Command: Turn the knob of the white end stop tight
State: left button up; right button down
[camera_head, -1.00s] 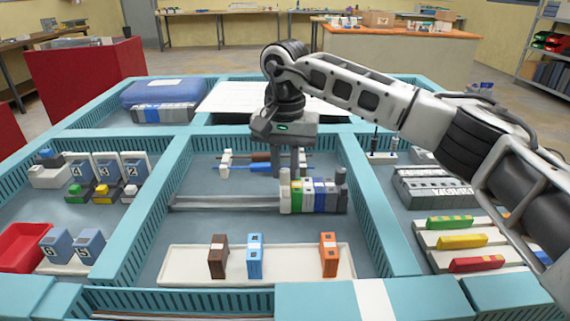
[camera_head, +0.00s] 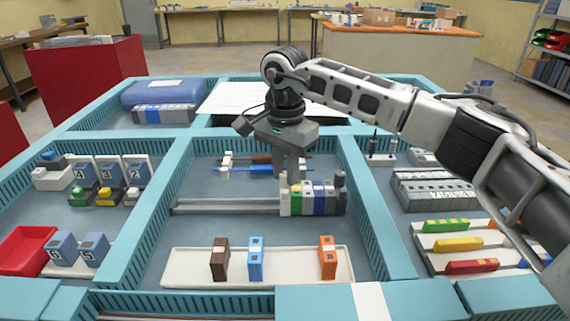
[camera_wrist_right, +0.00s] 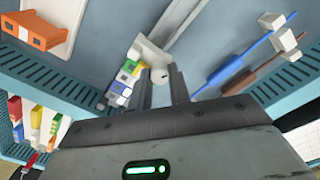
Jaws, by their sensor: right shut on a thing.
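The white end stop (camera_head: 285,204) sits at the left end of the row of terminal blocks (camera_head: 315,197) on the grey rail (camera_head: 225,206). In the right wrist view the white end stop (camera_wrist_right: 148,54) shows with its round pale knob (camera_wrist_right: 160,75) facing the camera. My right gripper (camera_head: 287,176) points down at the end stop from above and behind. Its two fingers (camera_wrist_right: 164,82) are on either side of the knob, shut on it. In the head view the fingers and the end stop's edge hide the knob. My left gripper is not in view.
A blue-handled screwdriver (camera_head: 250,170) and a brown-handled one lie on a white holder just behind the gripper. A white tray (camera_head: 290,270) with brown, blue and orange blocks lies in front. A grey end stop (camera_head: 340,192) closes the row's right end. Blue dividers surround this bay.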

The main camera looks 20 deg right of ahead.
jog(key=m, duration=0.4)
jog(key=shift+r+m+p, duration=0.15)
jog(key=shift+m+p, duration=0.15)
jog(key=shift+p, duration=0.1)
jog(key=m, duration=0.3)
jog(key=shift+m+p, duration=0.3)
jog(key=m, duration=0.4)
jog(key=shift+m, duration=0.3)
jog(key=m+p, duration=0.1)
jog(key=m, duration=0.2)
jog(key=shift+m, duration=0.3)
jog(key=m, duration=0.3)
jog(key=shift+m, duration=0.3)
jog(key=m, duration=0.3)
jog(key=shift+m+p, duration=0.3)
jog(key=shift+p, duration=0.05)
jog(key=m, duration=0.4)
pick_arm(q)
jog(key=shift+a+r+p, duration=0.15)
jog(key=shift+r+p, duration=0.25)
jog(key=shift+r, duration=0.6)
pick_arm(e)
jog(key=shift+m, duration=1.4)
